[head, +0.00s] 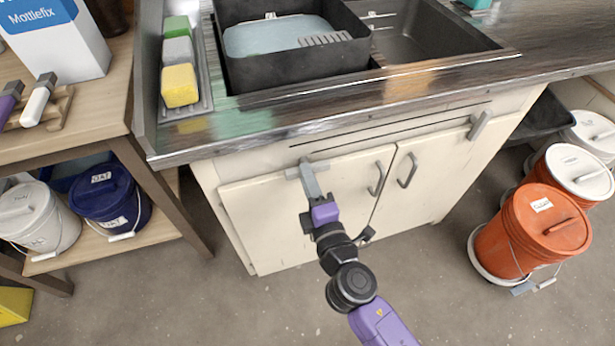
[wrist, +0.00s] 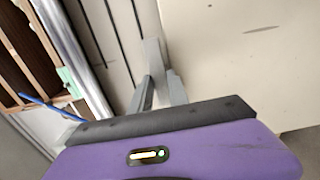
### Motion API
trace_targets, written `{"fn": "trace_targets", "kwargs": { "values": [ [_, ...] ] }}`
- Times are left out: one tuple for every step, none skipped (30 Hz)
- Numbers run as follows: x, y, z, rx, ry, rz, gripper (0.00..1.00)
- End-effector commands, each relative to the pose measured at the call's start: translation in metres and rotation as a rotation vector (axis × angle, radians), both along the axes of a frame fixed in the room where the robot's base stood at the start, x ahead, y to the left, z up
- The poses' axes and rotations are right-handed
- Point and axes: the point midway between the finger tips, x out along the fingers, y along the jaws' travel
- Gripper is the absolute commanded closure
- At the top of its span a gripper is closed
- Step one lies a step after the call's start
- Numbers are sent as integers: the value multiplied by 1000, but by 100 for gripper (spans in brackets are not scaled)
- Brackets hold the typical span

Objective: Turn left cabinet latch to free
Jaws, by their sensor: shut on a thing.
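The left cabinet latch (head: 292,173) is a grey bar at the top edge of the left cream door (head: 270,215). In the wrist view the latch (wrist: 153,55) runs up between and beyond the two grey fingertips (wrist: 158,85). The exact contact is hard to see there. The left door looks closed.
A right latch (head: 479,124) sits tilted above the right door. Two door handles (head: 375,178) (head: 407,170) stand near the middle. The countertop edge (head: 330,120) overhangs above my gripper. Orange bucket (head: 530,230) stands right; shelves with buckets stand left. The floor in front is clear.

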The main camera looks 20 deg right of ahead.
Motion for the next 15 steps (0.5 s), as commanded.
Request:
{"fn": "trace_targets", "kwargs": {
  "values": [
    [-1, 1, -1, -4, 2, 1, 100],
    [-1, 1, -1, -4, 2, 1, 100],
    [-1, 1, -1, -4, 2, 1, 100],
    [-1, 1, -1, -4, 2, 1, 100],
    [-1, 1, -1, -4, 2, 1, 100],
    [-1, 1, -1, -4, 2, 1, 77],
    [-1, 1, -1, -3, 2, 2, 71],
    [-1, 1, -1, -3, 2, 1, 65],
    [-1, 1, -1, -3, 2, 1, 58],
    [0, 1, -1, -3, 2, 1, 57],
    [0, 1, -1, -2, 1, 1, 57],
    [0, 0, -1, -2, 1, 1, 57],
    [0, 0, -1, -2, 1, 1, 57],
    [0, 0, -1, -2, 1, 1, 57],
    [0, 0, -1, -1, 1, 1, 57]
  ]
}}
